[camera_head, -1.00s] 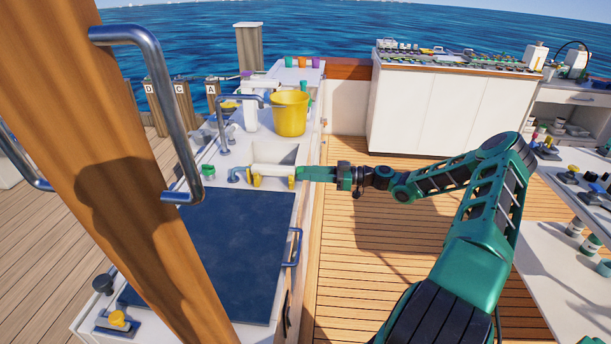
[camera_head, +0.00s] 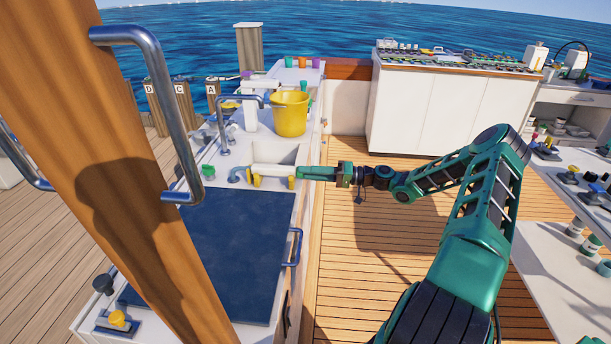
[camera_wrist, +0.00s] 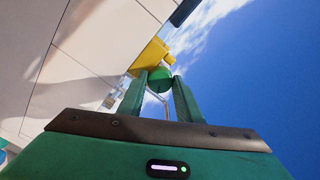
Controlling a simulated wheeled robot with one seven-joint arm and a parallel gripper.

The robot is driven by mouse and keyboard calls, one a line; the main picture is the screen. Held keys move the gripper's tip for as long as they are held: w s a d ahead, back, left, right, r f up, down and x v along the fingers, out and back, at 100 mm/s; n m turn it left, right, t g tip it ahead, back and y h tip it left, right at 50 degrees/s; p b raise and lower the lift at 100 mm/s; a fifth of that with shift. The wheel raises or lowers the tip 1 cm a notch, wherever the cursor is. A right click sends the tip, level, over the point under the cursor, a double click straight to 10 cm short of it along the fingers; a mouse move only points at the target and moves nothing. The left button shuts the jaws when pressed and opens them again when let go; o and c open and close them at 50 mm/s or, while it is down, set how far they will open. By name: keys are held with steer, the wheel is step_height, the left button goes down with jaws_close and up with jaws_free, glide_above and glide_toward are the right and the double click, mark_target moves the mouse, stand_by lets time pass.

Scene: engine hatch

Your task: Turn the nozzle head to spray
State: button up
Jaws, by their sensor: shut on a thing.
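The nozzle is a white body (camera_head: 271,168) lying level on yellow supports (camera_head: 254,180) beside the sink. Its green round head (camera_wrist: 160,78) shows in the wrist view between my fingertips, with a yellow part (camera_wrist: 150,55) just beyond it. My gripper (camera_head: 301,172) reaches in from the right and is shut on the green head, at the right end of the white body. In the wrist view my gripper (camera_wrist: 160,80) has one finger on each side of the head. My fingers hide most of the head in the head view, and no spray is visible.
A yellow bucket (camera_head: 290,114) stands behind the sink, near a curved metal tap (camera_head: 224,125). A dark blue panel (camera_head: 232,250) covers the counter in front. A wooden post (camera_head: 130,170) with metal handles blocks the left. The deck (camera_head: 350,270) beside the counter is clear.

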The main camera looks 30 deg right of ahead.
steer(key=m, duration=0.6)
steer(key=shift+f+m, duration=0.1)
steer(key=shift+m, duration=0.2)
stand_by(0.4)
steer(key=o, duration=1.1)
steer(key=shift+c, duration=0.2)
steer(key=v, duration=1.1)
steer(key=shift+a, duration=0.1)
